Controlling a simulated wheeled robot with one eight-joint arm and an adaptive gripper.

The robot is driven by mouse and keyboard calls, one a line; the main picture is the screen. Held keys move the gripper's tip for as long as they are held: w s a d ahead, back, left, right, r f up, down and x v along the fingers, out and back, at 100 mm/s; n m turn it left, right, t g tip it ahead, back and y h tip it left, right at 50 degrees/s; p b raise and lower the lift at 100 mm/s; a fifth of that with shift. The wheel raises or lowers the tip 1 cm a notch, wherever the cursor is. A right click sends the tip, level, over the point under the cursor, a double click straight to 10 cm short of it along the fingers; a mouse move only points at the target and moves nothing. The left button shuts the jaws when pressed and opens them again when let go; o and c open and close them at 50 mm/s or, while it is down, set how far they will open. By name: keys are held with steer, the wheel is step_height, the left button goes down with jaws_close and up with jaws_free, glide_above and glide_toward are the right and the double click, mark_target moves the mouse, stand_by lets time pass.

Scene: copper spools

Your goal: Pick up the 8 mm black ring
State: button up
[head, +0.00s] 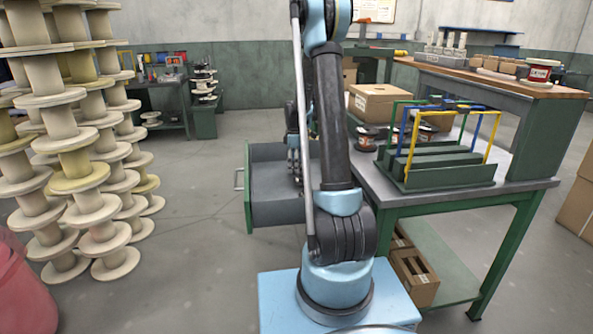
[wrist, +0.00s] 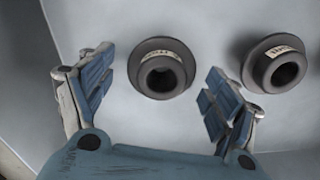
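Two dark grey-black flanged rings lie apart on a plain grey surface in the wrist view. One ring (wrist: 162,70) is near the middle, and the other ring (wrist: 280,65) is at the right edge. Each has a pale label on its rim, too small to read, so I cannot tell which is the 8 mm one. My gripper (wrist: 158,80) is open, with its blue-padded fingers on either side of the middle ring and apart from it. In the head view my gripper (head: 294,165) hangs over an open green drawer (head: 277,214), partly behind my arm. No ring shows inside the drawer there.
The drawer sits left of a green workbench (head: 380,190). On the bench stand a rack with coloured wire frames (head: 440,168), a cardboard box (head: 378,102) and small dark round items. Stacked spools (head: 75,160) fill the left. The floor between is clear.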

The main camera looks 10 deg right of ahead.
steer(key=c, duration=1)
steer(key=shift+o, duration=0.2)
steer(key=shift+r, duration=0.15)
